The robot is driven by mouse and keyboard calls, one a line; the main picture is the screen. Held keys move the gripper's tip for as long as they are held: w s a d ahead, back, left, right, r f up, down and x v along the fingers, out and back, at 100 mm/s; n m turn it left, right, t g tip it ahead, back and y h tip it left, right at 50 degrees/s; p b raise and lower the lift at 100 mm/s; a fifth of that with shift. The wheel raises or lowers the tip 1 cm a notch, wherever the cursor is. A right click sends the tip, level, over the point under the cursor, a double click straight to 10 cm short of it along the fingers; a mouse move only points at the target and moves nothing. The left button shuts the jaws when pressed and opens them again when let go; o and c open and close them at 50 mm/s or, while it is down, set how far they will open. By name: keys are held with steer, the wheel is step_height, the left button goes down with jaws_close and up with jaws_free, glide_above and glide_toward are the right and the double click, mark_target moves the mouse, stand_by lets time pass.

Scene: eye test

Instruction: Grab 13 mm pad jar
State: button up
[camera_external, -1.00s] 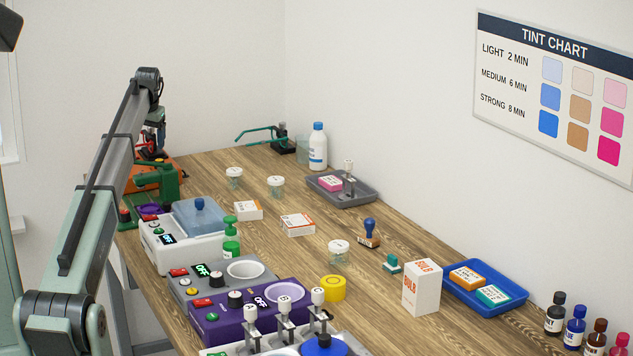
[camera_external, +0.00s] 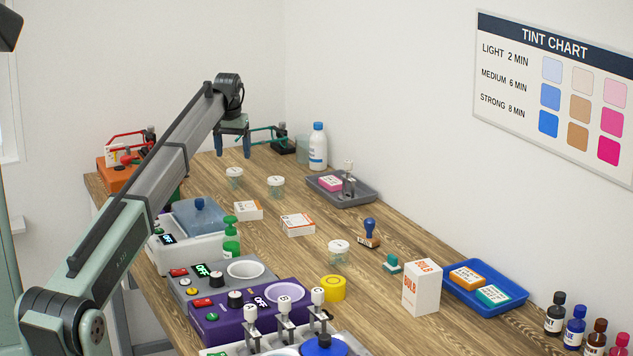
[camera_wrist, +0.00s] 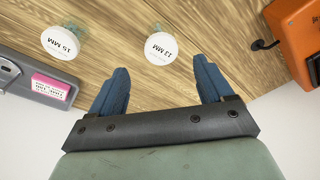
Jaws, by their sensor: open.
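The 13 mm pad jar (camera_wrist: 160,48) has a round white lid with an upside-down "13 MM" label and a clear body. It appears to be the left of the two back jars (camera_external: 234,173) in the external view. My gripper (camera_external: 233,152) is open and empty, above the table near this jar. In the wrist view the jar's lid lies just beyond the gap between my blue fingertips (camera_wrist: 160,66), apart from both. A similar jar marked 15 MM (camera_wrist: 60,42) stands to its left there and appears to be the right back jar (camera_external: 275,182) in the external view.
A third lidded jar (camera_external: 339,246) stands farther forward. A grey tray (camera_external: 366,194) with a pink box lies right of the back jars. A white bottle (camera_external: 318,150) and green-armed stand (camera_external: 283,145) are behind. An orange device (camera_external: 116,178) is at the back left. Small boxes (camera_external: 248,211) lie in front.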

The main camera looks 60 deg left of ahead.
mark_target(234, 170)
steer(key=f, duration=0.6)
steer(key=a+f, duration=0.1)
steer(key=f, duration=0.2)
steer(key=shift+w+f, duration=0.25)
steer(key=shift+f, duration=0.05)
steer(key=c, duration=1.1)
